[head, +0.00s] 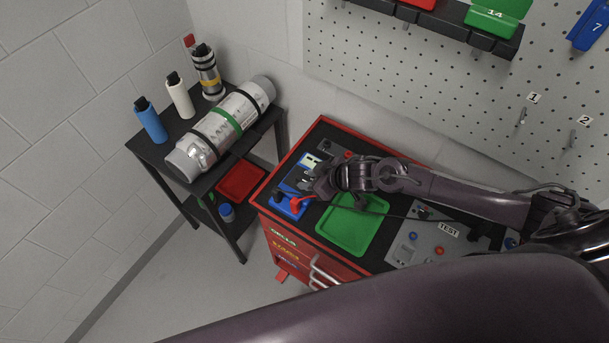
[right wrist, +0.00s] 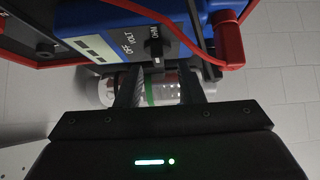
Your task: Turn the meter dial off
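The blue meter (head: 301,177) stands at the left end of the red cart's top, partly hidden by my right gripper (head: 313,187). In the right wrist view the meter (right wrist: 181,14) shows a pale display (right wrist: 97,46) and a black dial (right wrist: 155,43). My right gripper (right wrist: 160,76) is open there, with a dark finger on each side of the dial's line and a gap between them. The dial appears just beyond the fingertips; whether they touch it I cannot tell. My left gripper is not in view.
Red leads (right wrist: 228,42) with a red plug are at the meter's side. A green tray (head: 352,226) and a grey test panel (head: 431,243) lie to the right on the cart. A black shelf (head: 152,160) with a metal cylinder (head: 222,125) and bottles stands at left.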

